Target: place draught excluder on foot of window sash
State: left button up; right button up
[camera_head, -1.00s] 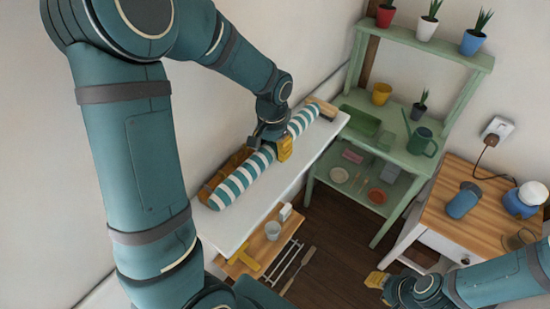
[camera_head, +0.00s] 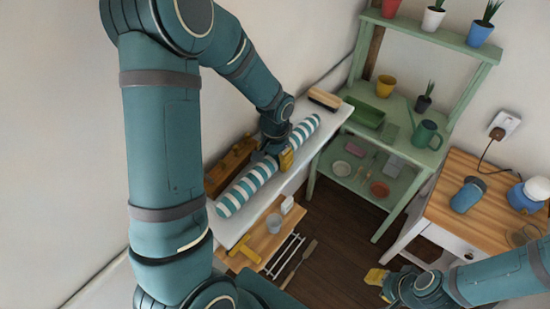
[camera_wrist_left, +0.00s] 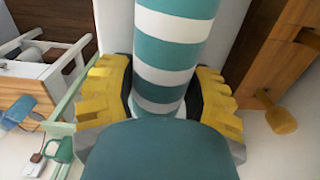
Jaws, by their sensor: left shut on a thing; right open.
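The draught excluder (camera_head: 248,184) is a long roll with teal and white stripes. It lies lengthwise along the white shelf (camera_head: 228,232) in the head view, over its front part. My left gripper (camera_head: 284,157) is shut around its middle. In the left wrist view, yellow fingers stand on both sides of the striped roll (camera_wrist_left: 172,50). I cannot tell whether the roll touches the shelf or hangs just above it. No window sash can be made out clearly. My right gripper (camera_head: 376,277) is open and empty at the lower right, near the wooden-topped cabinet.
A brown wooden piece (camera_head: 226,169) lies by the wall behind the roll. A brush (camera_head: 324,99) lies at the shelf's far end. Below is a wooden board (camera_head: 262,244) with a cup. A green rack (camera_head: 438,158) with pots and a watering can (camera_head: 425,136) stands beyond.

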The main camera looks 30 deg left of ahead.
pick_arm(q)
jog(key=o, duration=1)
jog(key=shift+f, duration=0.1)
jog(key=shift+o, duration=0.2)
